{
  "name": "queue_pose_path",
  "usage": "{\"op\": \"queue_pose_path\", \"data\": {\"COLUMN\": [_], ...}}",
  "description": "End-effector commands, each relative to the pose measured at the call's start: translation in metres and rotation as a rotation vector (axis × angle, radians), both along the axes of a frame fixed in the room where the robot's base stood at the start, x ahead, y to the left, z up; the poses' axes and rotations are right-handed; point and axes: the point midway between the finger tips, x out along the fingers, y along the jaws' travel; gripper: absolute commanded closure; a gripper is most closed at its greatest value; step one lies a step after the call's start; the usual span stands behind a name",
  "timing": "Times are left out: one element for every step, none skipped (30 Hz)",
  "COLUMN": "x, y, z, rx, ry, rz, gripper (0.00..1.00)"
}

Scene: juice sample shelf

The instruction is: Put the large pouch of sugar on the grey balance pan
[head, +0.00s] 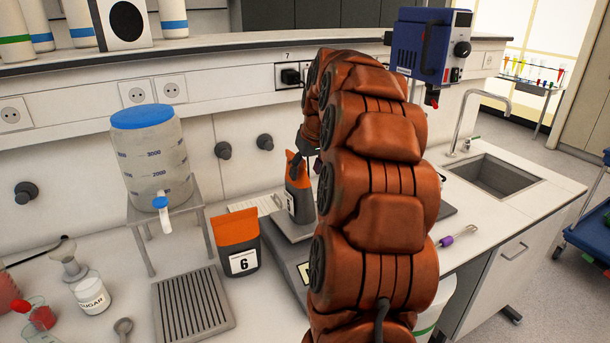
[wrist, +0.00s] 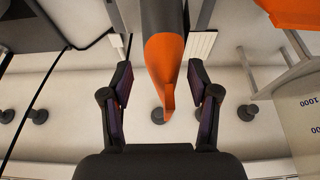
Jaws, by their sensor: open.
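A dark pouch with an orange top (head: 297,188) appears to stand upright on the grey balance pan (head: 293,231), its right side hidden by my arm. In the wrist view this pouch (wrist: 168,70) shows its orange top between the two fingers of my gripper (wrist: 159,78). The gripper is open, with visible gaps to the pouch on both sides. In the head view my arm hides most of the gripper. Another dark pouch with an orange top, labelled 6 (head: 238,243), stands on the bench left of the balance. No sugar marking is readable on either pouch.
A jar labelled SUGAR (head: 92,296) stands at the left front, near a slotted grey tray (head: 193,303). A large blue-lidded container (head: 152,155) sits on a stand behind. A blue overhead device (head: 427,45) is behind my arm, and a sink (head: 497,177) is at right.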

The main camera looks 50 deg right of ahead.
Motion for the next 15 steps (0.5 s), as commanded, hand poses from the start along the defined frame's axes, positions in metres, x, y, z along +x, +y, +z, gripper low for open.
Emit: {"op": "queue_pose_path", "data": {"x": [-0.003, -0.004, -0.006, -0.008, -0.010, -0.012, -0.014, -0.015, -0.017, -0.018, -0.020, -0.022, -0.024, -0.025, -0.026], "y": [0.001, 0.001, 0.001, 0.002, 0.003, 0.004, 0.004, 0.005, 0.005, 0.006, 0.006, 0.007, 0.008, 0.008, 0.008], "z": [0.007, 0.013, 0.019, 0.023, 0.027, 0.033, 0.038, 0.042, 0.048, 0.052, 0.056, 0.060, 0.064, 0.067, 0.072], "rx": [-0.004, -0.005, -0.007, -0.005, -0.004, -0.004, -0.004, -0.004, -0.004, -0.004, -0.004, -0.003, -0.002, -0.002, -0.003], "ry": [-0.004, -0.007, -0.007, -0.006, -0.004, -0.005, -0.005, -0.005, -0.004, -0.005, -0.006, -0.004, -0.003, -0.003, -0.004], "rz": [0.000, -0.001, -0.001, 0.000, 0.000, 0.000, 0.000, 0.000, 0.000, 0.000, 0.000, -0.001, 0.000, 0.000, -0.001], "gripper": [0.39, 0.39, 0.39, 0.39, 0.39, 0.39, 0.39, 0.39, 0.39, 0.39, 0.39, 0.39, 0.39, 0.39, 0.39]}}
